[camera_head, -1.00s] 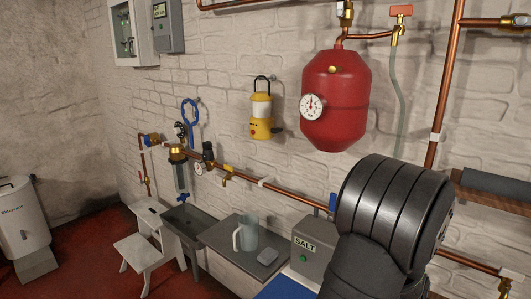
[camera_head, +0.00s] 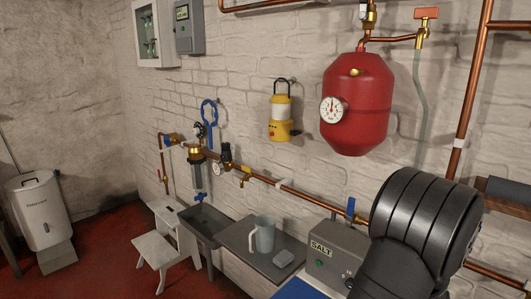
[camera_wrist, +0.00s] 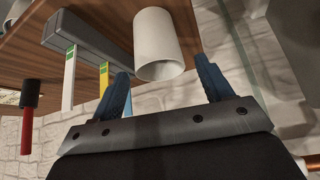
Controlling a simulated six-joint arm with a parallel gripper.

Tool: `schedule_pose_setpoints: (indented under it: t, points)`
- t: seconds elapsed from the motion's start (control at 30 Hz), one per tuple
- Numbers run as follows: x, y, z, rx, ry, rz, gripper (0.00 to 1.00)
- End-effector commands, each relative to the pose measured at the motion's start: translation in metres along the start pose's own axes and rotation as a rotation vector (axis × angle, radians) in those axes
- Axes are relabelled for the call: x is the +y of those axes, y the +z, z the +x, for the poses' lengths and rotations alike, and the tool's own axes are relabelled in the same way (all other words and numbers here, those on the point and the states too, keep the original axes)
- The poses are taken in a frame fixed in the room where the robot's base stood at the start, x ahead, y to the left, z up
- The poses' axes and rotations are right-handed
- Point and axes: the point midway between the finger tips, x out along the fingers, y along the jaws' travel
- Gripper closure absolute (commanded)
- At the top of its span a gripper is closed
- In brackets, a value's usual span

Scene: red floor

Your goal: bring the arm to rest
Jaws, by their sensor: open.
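My gripper (camera_wrist: 163,88) shows in the wrist view with its two blue fingers spread apart and nothing held between them. A white cylinder (camera_wrist: 158,45), open at its near end, appears just beyond and between the fingertips; I cannot tell how far it is from them. In the head view my black arm (camera_head: 425,225) fills the lower right, and the gripper is not visible there.
The wrist view shows a wooden board (camera_wrist: 205,12), a grey bar (camera_wrist: 90,38) with coloured strips, and a red-and-black tool (camera_wrist: 28,115). In the head view, a red tank (camera_head: 355,110) and copper pipes (camera_head: 470,85) are close to my arm. A salt box (camera_head: 335,250) stands beside it.

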Motion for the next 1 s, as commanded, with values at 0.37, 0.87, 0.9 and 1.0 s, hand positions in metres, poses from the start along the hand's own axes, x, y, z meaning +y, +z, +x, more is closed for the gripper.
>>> schedule_pose_setpoints:
  t: [0.37,0.87,0.9,1.0]
  points:
    - [0.0,-0.001,-0.049,0.004,0.0,0.002,0.28]
    - [0.0,-0.001,-0.116,0.004,0.001,0.0,0.28]
    - [0.0,0.001,-0.108,-0.002,0.001,0.0,0.28]
    - [0.0,0.001,-0.093,-0.002,0.001,0.001,0.28]
